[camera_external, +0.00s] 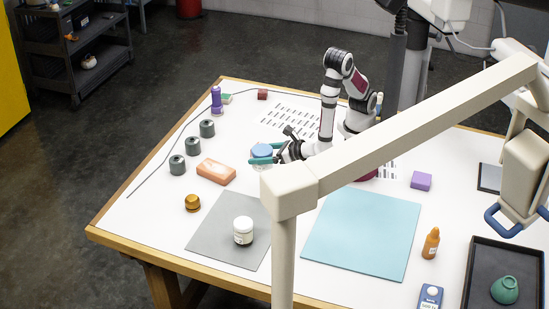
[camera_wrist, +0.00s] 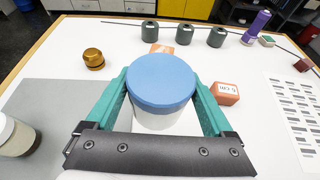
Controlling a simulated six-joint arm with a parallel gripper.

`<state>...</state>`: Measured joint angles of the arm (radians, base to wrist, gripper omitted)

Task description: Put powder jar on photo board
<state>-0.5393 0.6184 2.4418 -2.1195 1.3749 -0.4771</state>
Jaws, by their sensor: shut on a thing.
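A white jar with a blue lid, apparently the powder jar (camera_wrist: 160,82), is between the teal fingers of my gripper (camera_wrist: 163,105) in the wrist view. The fingers are shut on its sides. In the external view its blue lid (camera_external: 262,150) shows at my gripper (camera_external: 264,158), left of my arm. I cannot tell whether its base touches the table. A flat grey board (camera_external: 215,246), likely the photo board, lies at the front left with a white-lidded jar (camera_external: 243,231) on it. In the wrist view the grey board (camera_wrist: 55,105) is to the left.
A teal mat (camera_external: 362,235) lies right of the grey board. An orange block (camera_external: 216,172), a gold jar (camera_external: 192,203) and several dark grey cylinders (camera_external: 192,146) stand on the left. A beige frame post (camera_external: 284,230) crosses the front of the external view. A dark tray (camera_external: 480,280) sits right.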

